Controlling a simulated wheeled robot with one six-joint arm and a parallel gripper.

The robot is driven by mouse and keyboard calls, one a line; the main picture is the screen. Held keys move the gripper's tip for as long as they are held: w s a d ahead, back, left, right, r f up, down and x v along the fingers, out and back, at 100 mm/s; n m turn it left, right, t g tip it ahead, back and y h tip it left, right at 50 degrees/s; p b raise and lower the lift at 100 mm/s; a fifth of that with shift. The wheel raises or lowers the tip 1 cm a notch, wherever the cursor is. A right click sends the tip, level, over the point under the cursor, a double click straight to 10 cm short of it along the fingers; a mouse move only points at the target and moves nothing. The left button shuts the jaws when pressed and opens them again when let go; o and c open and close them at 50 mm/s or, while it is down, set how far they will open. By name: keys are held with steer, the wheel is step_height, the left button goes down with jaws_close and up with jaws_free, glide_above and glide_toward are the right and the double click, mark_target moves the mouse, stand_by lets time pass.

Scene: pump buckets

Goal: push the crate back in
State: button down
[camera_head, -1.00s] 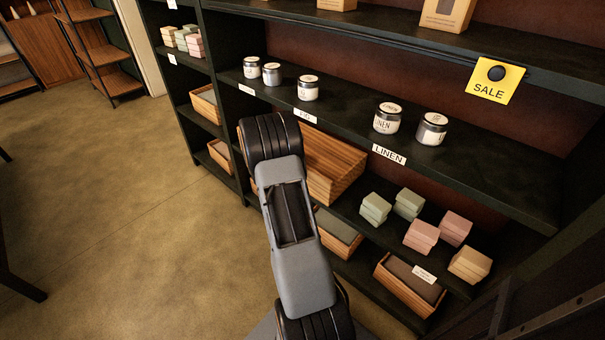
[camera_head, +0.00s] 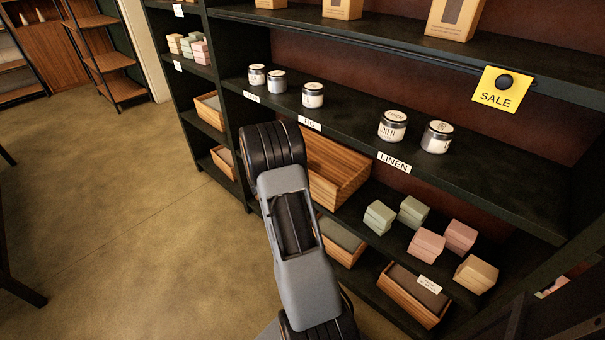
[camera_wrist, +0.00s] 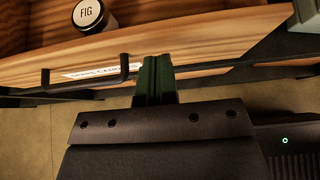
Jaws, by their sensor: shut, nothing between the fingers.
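A wooden crate (camera_head: 340,175) sits on a middle shelf, partly hidden behind my arm in the head view. In the wrist view, the crate's front board (camera_wrist: 200,50) shows a black handle (camera_wrist: 85,83) and a partly covered white label (camera_wrist: 97,72). A jar marked FIG (camera_wrist: 92,15) appears inside the crate, just behind the front board. My gripper (camera_wrist: 154,62) is shut and empty, with its fingertips at the front board, right of the handle. I cannot tell whether they touch it. The head view hides the gripper behind my arm.
Several jars (camera_head: 392,125) stand on the shelf above the crate. Small boxes (camera_head: 427,246) and lower wooden crates (camera_head: 413,295) are to the right and below. A yellow SALE sign (camera_head: 502,88) hangs from the upper shelf. The floor (camera_head: 130,230) at left is clear.

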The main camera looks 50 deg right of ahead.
steer(key=p+v, duration=0.2)
steer(key=v, duration=0.8)
steer(key=shift+a, duration=0.5)
steer(key=shift+f, duration=0.1)
steer(key=s+a+r+m+g+y+p, duration=0.3)
steer(key=s+a+r+m+y+p, duration=0.25)
steer(key=s+a+m, duration=0.5)
steer(key=s+a+r+m+t+y+p, duration=0.1)
steer(key=a+r+m+t+y+p, duration=0.1)
steer(key=a+r+p, duration=0.3)
steer(key=s+a+r+m+t+y+p, duration=0.1)
steer(key=a+r+p, duration=0.4)
steer(key=r, duration=0.8)
steer(key=s+a+r+m+t+y+p, duration=0.2)
steer(key=a+r+m+t+y+p, duration=0.1)
steer(key=r, duration=0.7)
steer(key=shift+a+m+y+p, duration=0.35)
steer(key=shift+a+m+p, duration=0.4)
steer(key=shift+a+p, duration=0.4)
steer(key=shift+s, duration=0.15)
